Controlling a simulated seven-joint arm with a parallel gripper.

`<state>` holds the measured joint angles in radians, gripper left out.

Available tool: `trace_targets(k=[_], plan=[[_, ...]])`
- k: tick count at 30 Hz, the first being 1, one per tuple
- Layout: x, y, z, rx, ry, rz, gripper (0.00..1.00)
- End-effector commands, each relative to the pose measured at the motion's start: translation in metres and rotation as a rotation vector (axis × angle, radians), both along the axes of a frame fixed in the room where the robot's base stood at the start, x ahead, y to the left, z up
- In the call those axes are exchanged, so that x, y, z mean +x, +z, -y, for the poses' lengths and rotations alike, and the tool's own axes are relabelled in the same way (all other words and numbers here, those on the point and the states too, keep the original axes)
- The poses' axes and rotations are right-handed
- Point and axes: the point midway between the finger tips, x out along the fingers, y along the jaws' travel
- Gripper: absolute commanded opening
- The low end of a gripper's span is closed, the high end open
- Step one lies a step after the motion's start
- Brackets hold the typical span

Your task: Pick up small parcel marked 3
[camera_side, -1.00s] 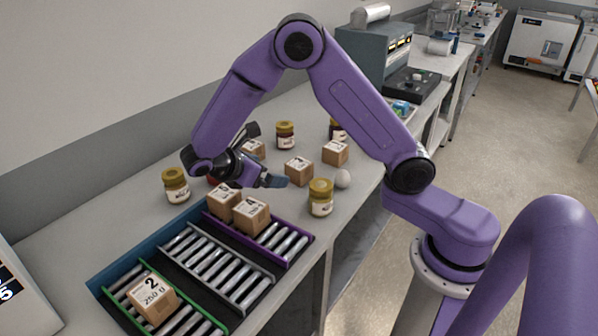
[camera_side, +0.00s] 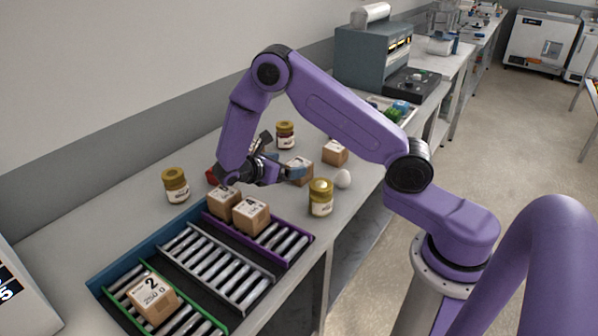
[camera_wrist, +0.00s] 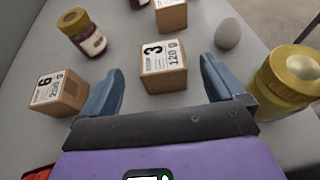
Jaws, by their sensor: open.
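The small brown parcel marked 3, labelled 120 g, stands on the grey bench. In the wrist view the parcel marked 3 (camera_wrist: 164,68) lies between and a little beyond the tips of my gripper (camera_wrist: 162,80). The blue fingers are apart, with one to each side of it, and they hold nothing. In the side view my gripper (camera_side: 284,166) is low over the bench beside the parcel (camera_side: 304,172), which is partly hidden by a finger. I cannot tell whether a finger touches it.
A parcel marked 6 (camera_wrist: 58,92) stands left of my gripper; a jar (camera_wrist: 286,80) and an egg (camera_wrist: 228,33) are to the right. Another parcel (camera_side: 335,152) and a jar (camera_side: 286,135) stand farther back. A roller rack (camera_side: 215,265) holds several parcels in front.

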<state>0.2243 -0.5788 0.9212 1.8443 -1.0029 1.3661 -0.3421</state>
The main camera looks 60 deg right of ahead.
Motion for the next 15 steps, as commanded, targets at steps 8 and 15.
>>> trace_targets(k=[8, 15], plan=[[-0.003, -0.010, 0.022, 0.000, 0.000, 0.000, 0.96], [-0.008, -0.023, 0.047, -0.001, -0.002, -0.003, 0.96]])
